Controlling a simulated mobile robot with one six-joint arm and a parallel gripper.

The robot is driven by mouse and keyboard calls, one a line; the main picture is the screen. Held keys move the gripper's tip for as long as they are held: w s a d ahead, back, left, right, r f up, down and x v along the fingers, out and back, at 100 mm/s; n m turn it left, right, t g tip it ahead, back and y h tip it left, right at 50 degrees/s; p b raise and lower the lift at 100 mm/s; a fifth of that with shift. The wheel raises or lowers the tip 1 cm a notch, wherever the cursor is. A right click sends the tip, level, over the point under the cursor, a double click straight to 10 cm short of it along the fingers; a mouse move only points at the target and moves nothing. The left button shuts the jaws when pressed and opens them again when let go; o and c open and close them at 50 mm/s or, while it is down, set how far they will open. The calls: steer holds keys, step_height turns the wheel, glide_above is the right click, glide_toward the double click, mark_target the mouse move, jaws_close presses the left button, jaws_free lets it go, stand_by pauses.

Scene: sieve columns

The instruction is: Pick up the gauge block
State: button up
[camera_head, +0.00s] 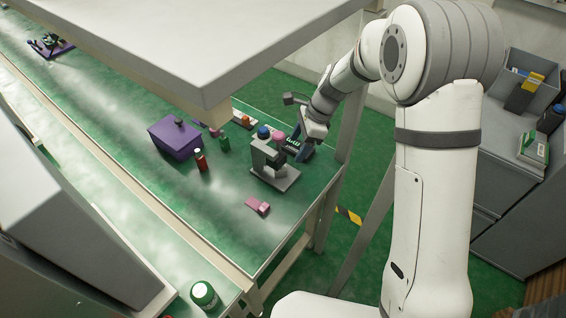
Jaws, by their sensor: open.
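I cannot tell for sure which thing is the gauge block. A small pink block (258,205) lies alone near the front edge of the green table. My gripper (298,150) is open and low over the table's right end, behind and right of a grey stand-like device (272,168). The device has a blue knob (263,132) on top, with a pink round part (278,137) beside it. My fingers are small and partly hidden, and a dark item with light marks lies close to them. I cannot tell whether they touch anything.
A purple box (175,140), a red bottle (201,161) and a green bottle (224,143) stand left of the device. A grey shelf (190,45) overhangs the table (228,215). A green-lidded jar (204,294) stands at the front. Table around the pink block is clear.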

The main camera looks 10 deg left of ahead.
mark_target(280, 169)
steer(key=x, duration=0.4)
steer(key=s+x, duration=0.1)
steer(key=x, duration=0.2)
steer(key=shift+a+f, duration=0.25)
steer(key=shift+f, duration=0.15)
steer(key=c, duration=1.2)
steer(key=shift+r, duration=0.15)
